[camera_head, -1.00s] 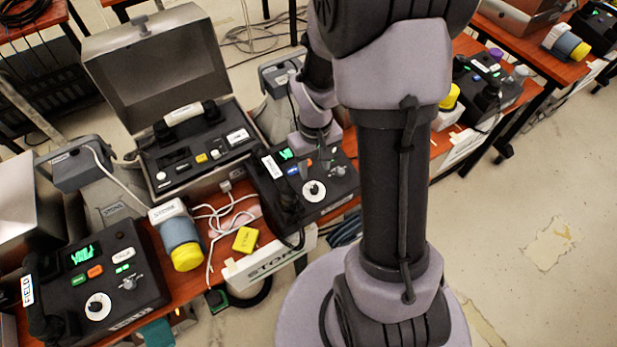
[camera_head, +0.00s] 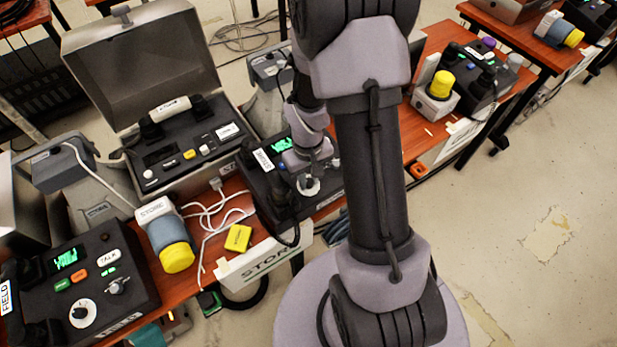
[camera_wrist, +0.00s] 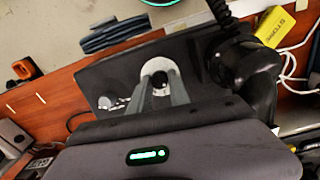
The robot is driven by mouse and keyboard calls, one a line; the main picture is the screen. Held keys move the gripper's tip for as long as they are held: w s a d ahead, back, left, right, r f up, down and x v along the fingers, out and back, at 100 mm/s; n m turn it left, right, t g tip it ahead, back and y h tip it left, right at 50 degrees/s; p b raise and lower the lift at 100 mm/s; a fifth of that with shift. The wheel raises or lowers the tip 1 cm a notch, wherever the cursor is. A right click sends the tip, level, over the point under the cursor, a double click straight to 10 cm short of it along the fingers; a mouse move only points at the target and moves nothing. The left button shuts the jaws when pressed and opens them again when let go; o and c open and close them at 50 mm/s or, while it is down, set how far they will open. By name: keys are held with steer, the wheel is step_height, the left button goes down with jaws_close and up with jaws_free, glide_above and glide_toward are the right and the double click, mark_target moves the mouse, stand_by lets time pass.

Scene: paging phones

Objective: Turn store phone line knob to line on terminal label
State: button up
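The store phone (camera_head: 330,187) is a black desk unit with a green display and a white label, on the red-brown table in the head view. Its line knob (camera_wrist: 160,80) is black on a white round dial (camera_wrist: 158,66) in the wrist view; the dial also shows in the head view (camera_head: 308,186). My gripper (camera_wrist: 160,78) is open, with one finger on each side of the knob; I cannot tell whether they touch it. A yellow labelled block (camera_head: 238,238) lies on the table and also shows in the wrist view (camera_wrist: 282,27). Its smaller text and the dial marks are unreadable.
The field phone (camera_head: 85,280) stands at the lower left. A blue-and-yellow cylinder unit (camera_head: 170,245) sits beside it, with white cables (camera_head: 212,215) nearby. An open case (camera_head: 185,150) stands behind. In the wrist view, the black handset (camera_wrist: 243,65) lies close to my gripper. Floor is free at right.

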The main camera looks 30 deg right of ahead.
steer(key=shift+m, duration=0.3)
jaws_close()
steer(key=m+b, duration=0.1)
steer(key=m, duration=0.2)
steer(key=shift+d+m+y, duration=0.1)
steer(key=shift+m+y, duration=0.2)
steer(key=shift+y, duration=0.1)
steer(key=shift+m+b, duration=0.35)
steer(key=shift+m, duration=1.35)
steer(key=o, duration=0.9)
jaws_free()
steer(key=shift+o, duration=0.2)
steer(key=shift+r, duration=0.1)
